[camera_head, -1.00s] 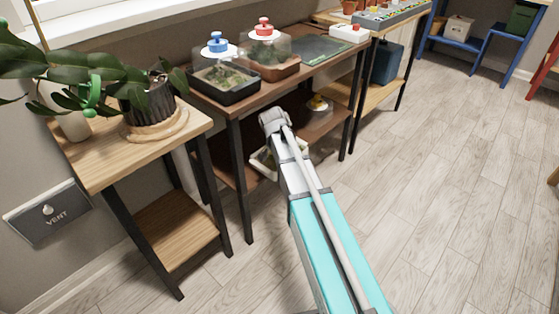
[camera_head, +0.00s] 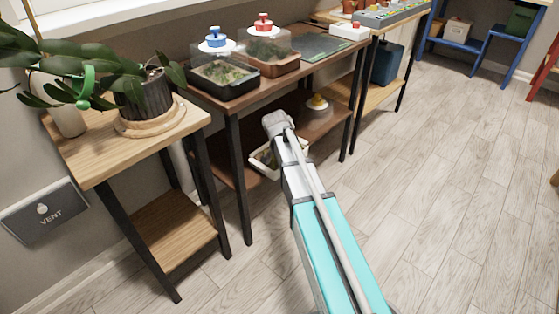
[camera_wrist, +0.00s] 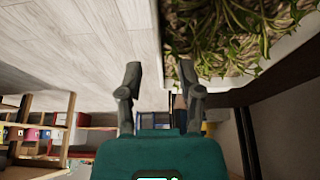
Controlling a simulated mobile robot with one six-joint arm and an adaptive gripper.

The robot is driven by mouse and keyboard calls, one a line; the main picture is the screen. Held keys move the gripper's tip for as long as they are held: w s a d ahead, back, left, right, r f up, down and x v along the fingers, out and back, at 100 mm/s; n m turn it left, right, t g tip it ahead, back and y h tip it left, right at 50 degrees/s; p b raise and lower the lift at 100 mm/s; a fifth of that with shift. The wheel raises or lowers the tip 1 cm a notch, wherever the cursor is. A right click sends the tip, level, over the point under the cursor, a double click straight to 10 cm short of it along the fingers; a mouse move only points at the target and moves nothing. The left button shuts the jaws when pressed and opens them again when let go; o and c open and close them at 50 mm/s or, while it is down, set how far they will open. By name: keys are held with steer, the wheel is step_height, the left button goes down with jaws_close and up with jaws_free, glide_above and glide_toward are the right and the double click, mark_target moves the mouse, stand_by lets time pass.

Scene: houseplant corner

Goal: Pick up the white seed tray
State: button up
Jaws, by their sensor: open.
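The white seed tray (camera_head: 257,164) is on the lower shelf of the dark brown table, partly hidden behind my arm. In the wrist view its white rim (camera_wrist: 287,48) and the green seedlings in it fill the upper right. My gripper (camera_wrist: 159,88) is open and empty in the wrist view. Its right finger is close to the tray's near edge; I cannot tell whether they touch. No tray wall shows between the fingers. In the head view my gripper is hidden behind my arm.
A domed lid with a yellow knob (camera_head: 318,103) stands on the lower shelf (camera_head: 322,122), right of the tray. Dark table legs (camera_head: 239,190) flank the shelf. Two covered trays stand above. A wooden plant stand (camera_head: 90,165) is at left. The floor at right is clear.

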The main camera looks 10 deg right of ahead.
steer(key=shift+b+x, duration=0.9)
steer(key=shift+x, duration=0.4)
jaws_close()
